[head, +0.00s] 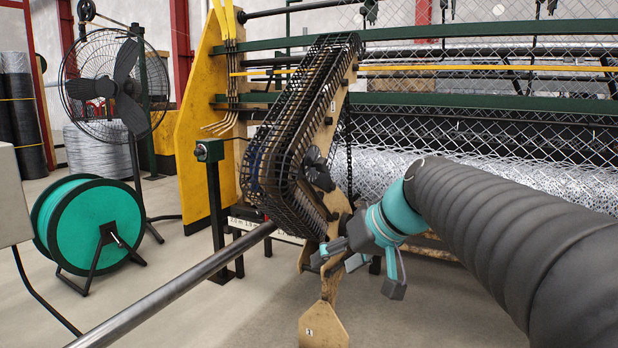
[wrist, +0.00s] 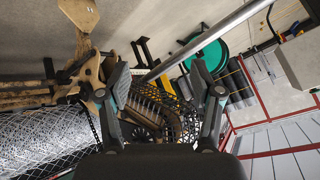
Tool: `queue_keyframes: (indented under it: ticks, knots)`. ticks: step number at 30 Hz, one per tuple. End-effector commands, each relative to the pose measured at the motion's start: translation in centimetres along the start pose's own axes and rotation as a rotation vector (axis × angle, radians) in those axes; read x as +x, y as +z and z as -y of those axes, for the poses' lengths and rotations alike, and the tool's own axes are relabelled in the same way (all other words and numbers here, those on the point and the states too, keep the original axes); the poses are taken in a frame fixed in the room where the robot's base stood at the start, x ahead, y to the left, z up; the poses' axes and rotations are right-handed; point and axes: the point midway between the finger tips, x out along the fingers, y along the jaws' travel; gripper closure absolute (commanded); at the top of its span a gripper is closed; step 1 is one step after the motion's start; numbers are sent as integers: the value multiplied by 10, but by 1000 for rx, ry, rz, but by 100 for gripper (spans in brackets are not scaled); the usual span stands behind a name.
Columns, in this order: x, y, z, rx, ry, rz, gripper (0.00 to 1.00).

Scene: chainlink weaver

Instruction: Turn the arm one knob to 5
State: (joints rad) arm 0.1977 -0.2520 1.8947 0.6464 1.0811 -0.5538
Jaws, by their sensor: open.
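A black lobed knob (head: 318,170) sits on the face of a tan arm plate (head: 345,100) beside a black wire guard. I cannot read any setting on it. A small label marked 1 is on the plate's lower end (head: 322,328). My gripper (head: 357,272) is open and empty, below and right of the knob and apart from it. In the wrist view my gripper (wrist: 160,75) has its fingers spread wide. A dark shape low between them (wrist: 143,132) may be the knob, but it is too dim to be sure. The plate's lower end (wrist: 80,12) shows at upper left.
The black wire guard (head: 285,120) stands close to the knob. A long metal bar (head: 180,288) runs from the guard toward the front left. Wire mesh (head: 480,165) is behind my arm. A teal reel (head: 88,225) and a fan (head: 115,85) stand at left.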

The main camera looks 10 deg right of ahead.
Motion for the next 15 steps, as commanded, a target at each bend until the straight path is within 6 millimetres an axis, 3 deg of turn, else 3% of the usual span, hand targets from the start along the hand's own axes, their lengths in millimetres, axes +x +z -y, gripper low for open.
queue_keyframes:
  ticks: [1, 5, 9, 15]
  knots:
    - [11, -22, -11, -10, -41, -31, 35]
    - [18, -83, -30, -69, -157, -139, 35]
    - [21, -144, -61, -151, -262, -285, 35]
    - [14, -209, -113, -288, -366, -516, 35]
